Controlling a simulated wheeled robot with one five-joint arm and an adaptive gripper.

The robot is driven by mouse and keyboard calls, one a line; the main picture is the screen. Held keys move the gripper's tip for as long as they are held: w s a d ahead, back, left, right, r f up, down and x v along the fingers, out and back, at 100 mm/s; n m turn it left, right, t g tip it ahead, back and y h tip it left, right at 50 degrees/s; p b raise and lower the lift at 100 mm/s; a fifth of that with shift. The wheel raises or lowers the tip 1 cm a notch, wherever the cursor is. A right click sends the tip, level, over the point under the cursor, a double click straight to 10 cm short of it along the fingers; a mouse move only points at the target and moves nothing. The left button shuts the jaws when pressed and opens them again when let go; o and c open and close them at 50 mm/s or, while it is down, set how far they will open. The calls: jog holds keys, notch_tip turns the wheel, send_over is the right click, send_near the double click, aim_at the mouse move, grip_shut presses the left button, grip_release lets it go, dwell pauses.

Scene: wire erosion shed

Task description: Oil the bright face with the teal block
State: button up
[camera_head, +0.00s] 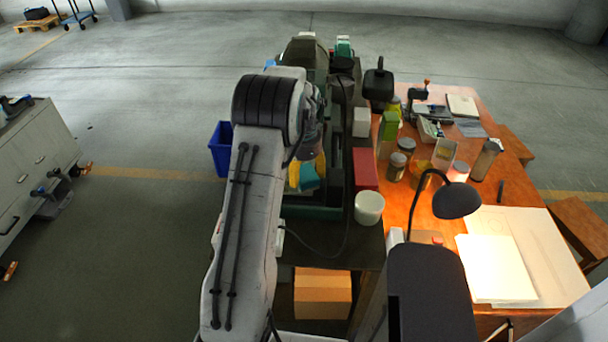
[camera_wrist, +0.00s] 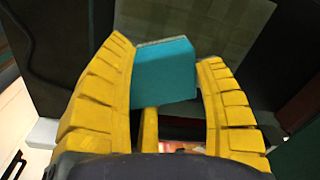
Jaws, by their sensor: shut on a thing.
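My gripper (camera_wrist: 166,52) has yellow ribbed fingers and is shut on the teal block (camera_wrist: 165,72). The block sits tilted between the fingers, and its far end sticks out towards the surface beyond. A paler grey-green flat patch (camera_wrist: 225,20) lies past the block in the wrist view and may be the bright face. I cannot tell whether the block touches it. In the head view, the teal block (camera_head: 310,177) and part of the yellow gripper (camera_head: 294,174) show beside my arm, over the dark green machine (camera_head: 310,213). My arm hides much of that area.
A red box (camera_head: 365,168) and a white round tub (camera_head: 369,208) stand just right of the machine. Further right is a wooden table (camera_head: 420,220) with jars, a black lamp (camera_head: 456,199) and papers. A blue bin (camera_head: 220,150) stands left of my arm.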

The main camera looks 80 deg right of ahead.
jog(key=shift+w+d+f, duration=0.1)
jog(key=shift+w+d, duration=0.05)
jog(key=shift+d, duration=1.75)
jog(key=shift+w+d+f, duration=0.1)
jog(key=shift+d, duration=1.75)
jog(key=shift+w+d+r, duration=0.1)
jog(key=shift+d+r, duration=0.4)
jog(key=shift+r, duration=0.4)
jog(key=b, duration=0.5)
jog(key=shift+a+f+b, duration=0.4)
jog(key=shift+a, duration=0.1)
